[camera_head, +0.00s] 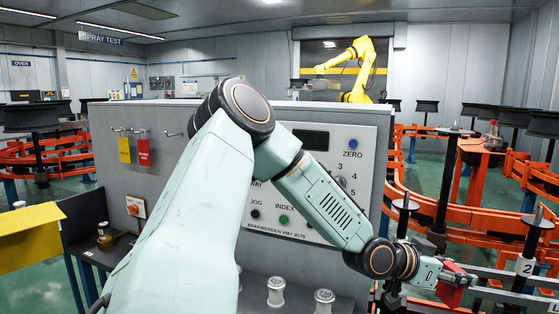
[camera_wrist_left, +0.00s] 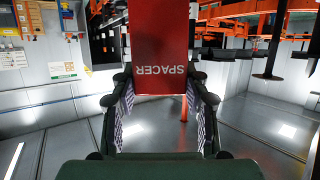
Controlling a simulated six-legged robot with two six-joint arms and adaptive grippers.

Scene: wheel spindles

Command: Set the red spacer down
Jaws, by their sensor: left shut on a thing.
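The red spacer (camera_head: 453,287) is at the lower right of the head view, at the end of my left arm. My left gripper (camera_head: 440,277) is shut on it. In the left wrist view the spacer (camera_wrist_left: 158,45) fills the top middle, its white word SPACER upside down. The fingers of my left gripper (camera_wrist_left: 161,95) lie on both sides of its lower end. I cannot tell whether the spacer touches the rails beside it. My right gripper is not in view.
A spindle tagged 2 (camera_head: 525,266) and a spindle with a flat disc (camera_head: 405,205) stand close to the spacer. Grey rails (camera_head: 510,275) run right of it. A grey control cabinet (camera_head: 356,150) stands behind my arm. Orange conveyor frames (camera_head: 410,180) lie beyond.

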